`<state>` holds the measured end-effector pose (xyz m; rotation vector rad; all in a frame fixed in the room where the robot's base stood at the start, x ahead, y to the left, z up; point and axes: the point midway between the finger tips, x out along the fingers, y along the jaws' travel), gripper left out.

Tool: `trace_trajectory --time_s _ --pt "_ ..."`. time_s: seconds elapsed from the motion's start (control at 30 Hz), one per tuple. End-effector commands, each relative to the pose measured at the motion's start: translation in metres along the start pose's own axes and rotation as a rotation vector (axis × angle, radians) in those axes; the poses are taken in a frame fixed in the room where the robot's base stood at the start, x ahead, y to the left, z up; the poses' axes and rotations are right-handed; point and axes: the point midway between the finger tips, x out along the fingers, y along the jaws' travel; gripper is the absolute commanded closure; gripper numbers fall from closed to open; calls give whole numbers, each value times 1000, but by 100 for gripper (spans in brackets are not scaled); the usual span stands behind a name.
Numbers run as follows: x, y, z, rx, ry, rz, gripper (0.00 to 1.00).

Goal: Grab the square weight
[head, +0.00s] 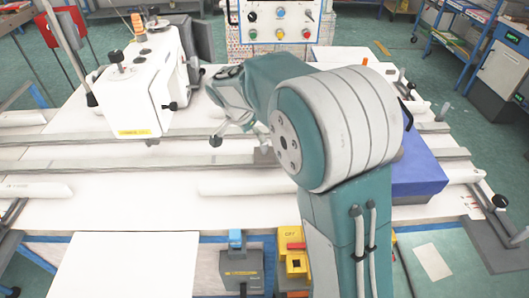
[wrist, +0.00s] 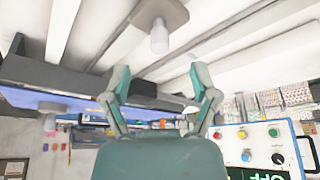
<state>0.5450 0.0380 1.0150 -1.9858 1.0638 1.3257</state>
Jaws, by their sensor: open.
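My gripper (head: 226,112) is raised over the white work table (head: 120,220) in the head view. In the wrist view its two fingers (wrist: 161,82) are spread wide with nothing between them. A small grey-brown block (head: 264,156) shows on the table just left of my arm, partly hidden by it; it may be the square weight, but I cannot tell for sure. My gripper is apart from it, above and to its left.
A white sewing machine (head: 147,90) stands left of my gripper. A control panel (head: 279,20) with coloured buttons is at the back. A blue box (head: 418,172) lies right of my arm. Long grey rails (head: 100,163) cross the table. Yellow and grey devices (head: 292,262) sit at the front edge.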

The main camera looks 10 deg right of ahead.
Motion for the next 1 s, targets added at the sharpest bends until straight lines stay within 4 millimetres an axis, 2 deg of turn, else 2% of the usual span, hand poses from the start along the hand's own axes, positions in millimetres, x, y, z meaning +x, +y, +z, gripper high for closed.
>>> trace_trajectory --time_s 0.1,0.37,0.63,0.9,0.93,0.97,1.0 --pt "21 2 -3 1 -3 2 23" --pt "41 6 -11 4 -8 -3 23" --pt "78 1 -16 1 -5 0 23" --pt "84 1 -16 1 -4 -3 23" --pt "84 1 -16 1 -4 -3 32" --pt "84 2 -16 1 -5 -3 46" --pt "85 2 -17 1 -5 -4 63"
